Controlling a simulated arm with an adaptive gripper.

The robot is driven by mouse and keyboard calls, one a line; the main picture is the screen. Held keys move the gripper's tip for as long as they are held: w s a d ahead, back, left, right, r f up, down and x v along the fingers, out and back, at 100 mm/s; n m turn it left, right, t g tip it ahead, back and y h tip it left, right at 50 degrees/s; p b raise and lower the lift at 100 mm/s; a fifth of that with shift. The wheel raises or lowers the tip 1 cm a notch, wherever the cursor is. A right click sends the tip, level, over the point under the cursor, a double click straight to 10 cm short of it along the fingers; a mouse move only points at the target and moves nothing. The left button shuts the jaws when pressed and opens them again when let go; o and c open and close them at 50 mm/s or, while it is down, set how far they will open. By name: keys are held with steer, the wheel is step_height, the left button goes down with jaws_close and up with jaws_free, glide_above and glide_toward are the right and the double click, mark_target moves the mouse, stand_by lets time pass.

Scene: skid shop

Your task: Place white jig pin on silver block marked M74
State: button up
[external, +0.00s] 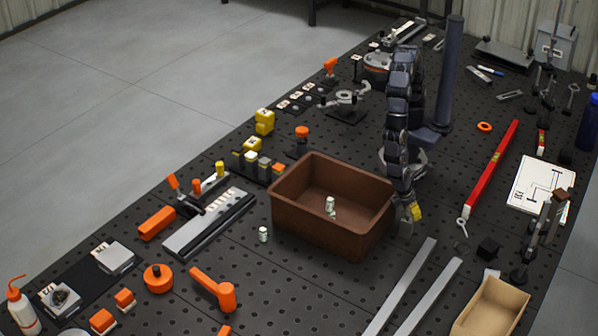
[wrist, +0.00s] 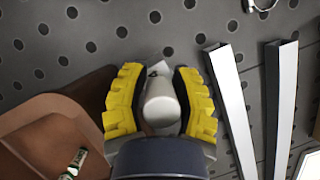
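My gripper (wrist: 160,95) has yellow fingertips close against both sides of a pale, rounded cylinder, which looks like the white jig pin (wrist: 161,104). Beyond it a light grey piece (wrist: 155,71) with a small dark mark shows; I cannot read the mark. In the external view my gripper (external: 412,212) is low, just right of the brown bin, and the pin is not clear there.
Another pale pin (external: 263,234) stands outside. Metal bars (external: 402,285) and a cardboard tray (external: 490,307) lie at the front right.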

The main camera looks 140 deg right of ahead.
steer(key=shift+o, duration=0.9)
steer(key=shift+r, duration=0.2)
steer(key=v, duration=1.2)
steer(key=s+d+r+n+t+h, duration=0.1)
steer(key=s+d+r+n, duration=0.1)
steer(key=s+d+r, duration=0.4)
steer(key=s+d+r+n+t+h, duration=0.1)
steer(key=s+d+r+n, duration=0.2)
steer(key=s, duration=1)
steer(key=shift+s+d+r+n, duration=0.3)
steer(key=shift+d+r, duration=1.35)
steer(key=shift+d, duration=1.1)
